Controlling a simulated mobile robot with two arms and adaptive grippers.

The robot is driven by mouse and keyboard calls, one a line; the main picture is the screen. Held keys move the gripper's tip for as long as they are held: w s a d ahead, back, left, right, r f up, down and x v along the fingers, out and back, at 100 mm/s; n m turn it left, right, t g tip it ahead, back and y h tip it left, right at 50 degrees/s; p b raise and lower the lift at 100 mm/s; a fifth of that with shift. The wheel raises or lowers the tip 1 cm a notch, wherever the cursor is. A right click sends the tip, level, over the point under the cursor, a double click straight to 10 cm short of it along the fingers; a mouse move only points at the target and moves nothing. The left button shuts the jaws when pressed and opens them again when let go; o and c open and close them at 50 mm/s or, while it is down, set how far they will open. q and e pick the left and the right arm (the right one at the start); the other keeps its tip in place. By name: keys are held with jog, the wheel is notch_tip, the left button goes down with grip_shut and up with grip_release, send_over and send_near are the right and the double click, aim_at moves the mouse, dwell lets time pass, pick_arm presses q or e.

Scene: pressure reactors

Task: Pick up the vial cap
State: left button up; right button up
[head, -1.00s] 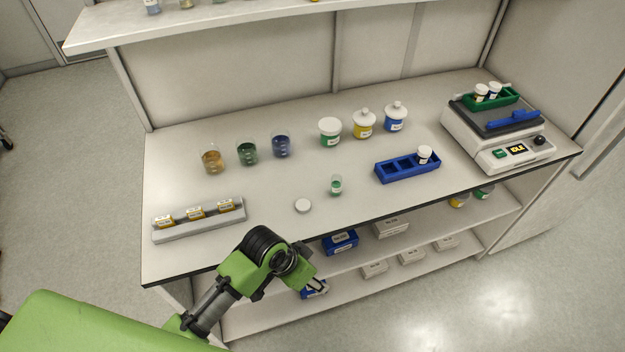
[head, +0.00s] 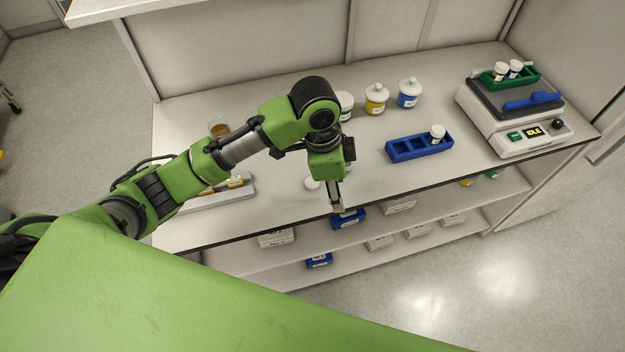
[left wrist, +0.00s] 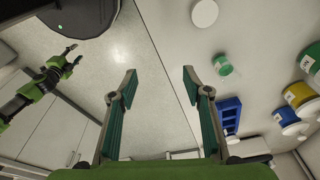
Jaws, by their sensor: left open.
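The vial cap (head: 312,183) is a white disc lying flat on the bench near its front edge, partly hidden by my left gripper in the head view. In the left wrist view the cap (left wrist: 204,13) is at the top, beyond the fingertips. My left gripper (head: 337,198) is over the bench's front edge, just right of the cap. In the left wrist view its jaws (left wrist: 159,74) are spread and empty. My right gripper (left wrist: 75,55) shows far off, fingers apart.
A blue rack (head: 400,155) holding a capped vial is to the right. White-lidded jars (head: 376,101) stand behind. A shaker (head: 515,110) is at far right. A grey holder (head: 225,197) is at left. A lower shelf (head: 345,240) holds boxes.

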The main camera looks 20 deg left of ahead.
pick_arm(q)
jog(key=w+a+r+m+y, duration=0.1)
jog(key=w+a+r+y, duration=0.1)
jog(key=w+a+r, duration=0.4)
jog(key=p, duration=0.2)
send_over(312, 182)
jog(key=shift+g, duration=0.4)
notch_tip(312, 182, down, 7)
jog(key=shift+f, duration=0.1)
notch_tip(312, 182, down, 4)
jog(key=shift+f+p, duration=0.1)
jog(key=shift+p, duration=0.65)
jog(key=shift+f, duration=0.5)
jog(key=c, duration=0.7)
